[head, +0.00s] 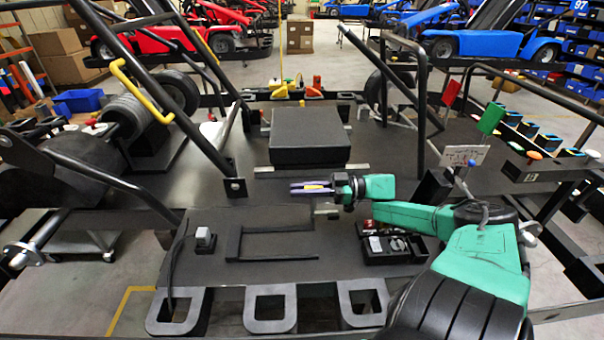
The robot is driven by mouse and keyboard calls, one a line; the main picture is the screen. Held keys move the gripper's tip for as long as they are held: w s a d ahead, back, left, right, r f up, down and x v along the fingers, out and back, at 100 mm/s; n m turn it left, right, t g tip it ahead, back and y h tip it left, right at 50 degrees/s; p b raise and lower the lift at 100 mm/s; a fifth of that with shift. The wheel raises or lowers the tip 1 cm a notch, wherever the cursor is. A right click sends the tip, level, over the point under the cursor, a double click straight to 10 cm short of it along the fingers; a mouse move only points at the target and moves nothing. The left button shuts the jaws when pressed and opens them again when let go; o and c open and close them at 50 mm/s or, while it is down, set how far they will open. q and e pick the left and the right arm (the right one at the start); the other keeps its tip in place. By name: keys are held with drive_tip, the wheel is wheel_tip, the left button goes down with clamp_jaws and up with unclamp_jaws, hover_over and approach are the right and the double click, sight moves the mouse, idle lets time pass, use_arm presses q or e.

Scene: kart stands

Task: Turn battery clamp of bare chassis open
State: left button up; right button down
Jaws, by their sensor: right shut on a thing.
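The bare chassis (200,260) fills the foreground, with a flat black floor plate and black tubes. My right arm comes in from the lower right, and its gripper (304,187) points left over the middle of the chassis. A small grey bracket shows just below the fingers. My left gripper is out of view.
A black box (310,135) sits behind the gripper. A tray of small parts (395,246) lies under my right arm. A grey switch block (205,238) with a cable is at left. Slanted black tubes rise on both sides. Red and green tags (490,118) stand at right.

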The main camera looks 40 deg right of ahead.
drive_tip(key=c, duration=0.9)
unclamp_jaws()
wheel_tip(320, 180, up, 20)
drive_tip(key=p, duration=0.9)
drive_tip(key=shift+a, duration=0.1)
